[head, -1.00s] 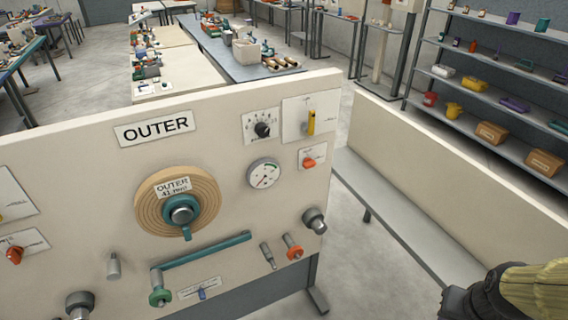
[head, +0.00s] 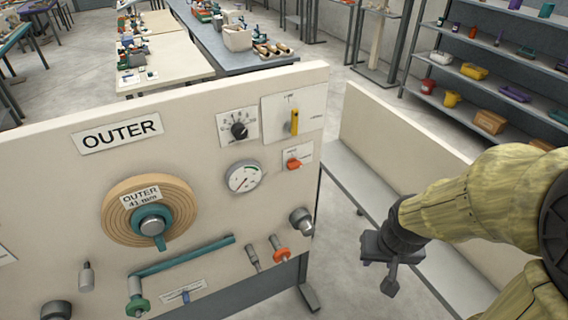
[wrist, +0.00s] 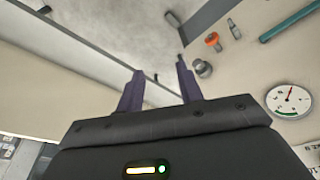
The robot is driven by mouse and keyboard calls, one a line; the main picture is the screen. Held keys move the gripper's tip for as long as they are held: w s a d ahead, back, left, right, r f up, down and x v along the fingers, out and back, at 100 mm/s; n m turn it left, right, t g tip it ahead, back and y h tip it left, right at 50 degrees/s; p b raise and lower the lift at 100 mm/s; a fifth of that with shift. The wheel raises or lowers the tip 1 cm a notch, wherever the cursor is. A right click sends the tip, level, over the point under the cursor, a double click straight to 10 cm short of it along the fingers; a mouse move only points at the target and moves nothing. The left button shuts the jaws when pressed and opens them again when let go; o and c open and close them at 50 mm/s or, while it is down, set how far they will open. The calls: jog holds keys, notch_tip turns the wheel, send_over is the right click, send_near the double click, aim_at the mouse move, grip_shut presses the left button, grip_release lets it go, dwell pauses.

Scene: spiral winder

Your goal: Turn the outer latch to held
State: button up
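The OUTER panel (head: 60,185) carries several controls, and their small labels are too small to read, so I cannot tell for sure which is the latch. A yellow lever (head: 294,122) stands upright on a white plate at the top right. An orange knob (head: 293,164) sits on a small plate below it. A small blue lever (head: 185,296) sits on a labelled plate at the bottom. My gripper (head: 388,278) is in front of the panel's right side, apart from it, pointing down. In the wrist view its two fingers (wrist: 160,75) are spread and empty.
The panel also bears a black dial (head: 239,130), a round gauge (head: 243,177), a tan roll (head: 125,222), a teal bar (head: 185,257) and protruding knobs, including a grey one (head: 301,221). A low wall with a ledge (head: 375,195) stands to the right.

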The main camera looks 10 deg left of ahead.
jog(key=shift+w+d, duration=0.15)
jog(key=shift+d, duration=0.05)
jog(key=shift+o, duration=1.3)
jog(key=shift+s, duration=0.25)
jog(key=o, duration=0.3)
jog(key=shift+f, duration=0.1)
jog(key=shift+o, duration=0.6)
jog(key=w+a+f+n+t+b, duration=0.1)
jog(key=w+f+t+b, duration=0.1)
jog(key=w, duration=0.5)
jog(key=w+a+f+n+t+y+b, duration=0.1)
jog(key=w+f+n+t+b, duration=0.1)
jog(key=w, duration=0.5)
notch_tip(320, 180, down, 3)
jog(key=shift+w+a+r+t, duration=0.2)
jog(key=shift+w+a+t, duration=0.15)
jog(key=shift+t, duration=0.35)
jog(key=w+a+f+n+t+y+b, duration=0.2)
jog(key=w+a+n+t+y+b, duration=0.1)
jog(key=w+a+t+y, duration=0.4)
jog(key=shift+w+a+f+n+y+b, duration=0.4)
jog(key=shift+w+a+y+b, duration=0.3)
jog(key=shift+a+y+b, duration=0.25)
